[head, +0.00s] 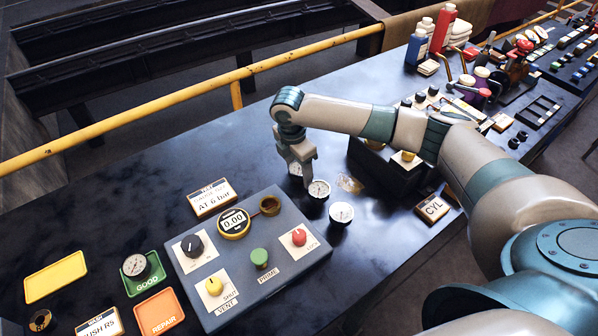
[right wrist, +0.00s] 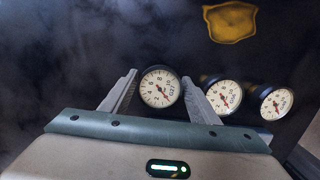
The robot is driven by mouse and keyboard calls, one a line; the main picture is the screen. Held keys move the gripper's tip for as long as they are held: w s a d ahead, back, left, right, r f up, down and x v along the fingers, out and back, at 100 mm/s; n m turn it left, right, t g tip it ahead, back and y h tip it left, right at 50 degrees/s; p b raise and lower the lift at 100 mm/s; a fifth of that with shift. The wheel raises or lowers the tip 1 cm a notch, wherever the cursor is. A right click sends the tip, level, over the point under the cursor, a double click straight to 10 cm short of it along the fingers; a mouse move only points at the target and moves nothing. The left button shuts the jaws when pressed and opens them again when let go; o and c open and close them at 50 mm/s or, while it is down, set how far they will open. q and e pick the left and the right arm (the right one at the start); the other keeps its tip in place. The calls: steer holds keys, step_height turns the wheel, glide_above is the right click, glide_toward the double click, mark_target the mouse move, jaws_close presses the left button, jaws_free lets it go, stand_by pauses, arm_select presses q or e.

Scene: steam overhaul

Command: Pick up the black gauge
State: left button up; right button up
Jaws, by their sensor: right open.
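Three black gauges with pale dials stand in a row on the dark bench. In the head view, one gauge (head: 295,169) is partly hidden by my right gripper (head: 299,168), a second gauge (head: 319,189) is beside it, and a third gauge (head: 341,212) is nearer. In the right wrist view, my right gripper (right wrist: 160,77) is open, with one gauge (right wrist: 159,88) between its fingers and small gaps at both sides. The other two gauges (right wrist: 224,95) (right wrist: 277,103) are outside the right-hand finger. My left gripper is not in view.
A grey test panel (head: 318,257) with knobs is left of the gauges. Another gauge (head: 134,265) is on the green GOOD tray (head: 154,284). A yellowish patch (head: 349,183) lies behind the row. A yellow rail (head: 190,93) runs along the far side.

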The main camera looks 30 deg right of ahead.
mark_target(300, 167)
steer(key=shift+c, duration=0.2)
steer(key=c, duration=0.9)
steer(key=shift+r, duration=0.15)
steer(key=shift+w+r+b, duration=0.1)
steer(key=shift+r+b, duration=0.25)
steer(key=shift+r, duration=0.2)
step_height(300, 167, up, 2)
steer(key=shift+r+b, duration=0.1)
steer(key=shift+b, duration=0.4)
steer(key=s+d+r+b, duration=0.1)
steer(key=s+d+r, duration=0.1)
steer(key=s, duration=0.1)
steer(key=s+d+r+b, duration=0.1)
steer(key=s+d+r, duration=0.2)
steer(key=s+d+r+b, duration=0.1)
steer(key=s+d+r, duration=0.1)
steer(key=s, duration=0.1)
steer(key=shift+d+r, duration=0.25)
steer(key=shift+d, duration=0.1)
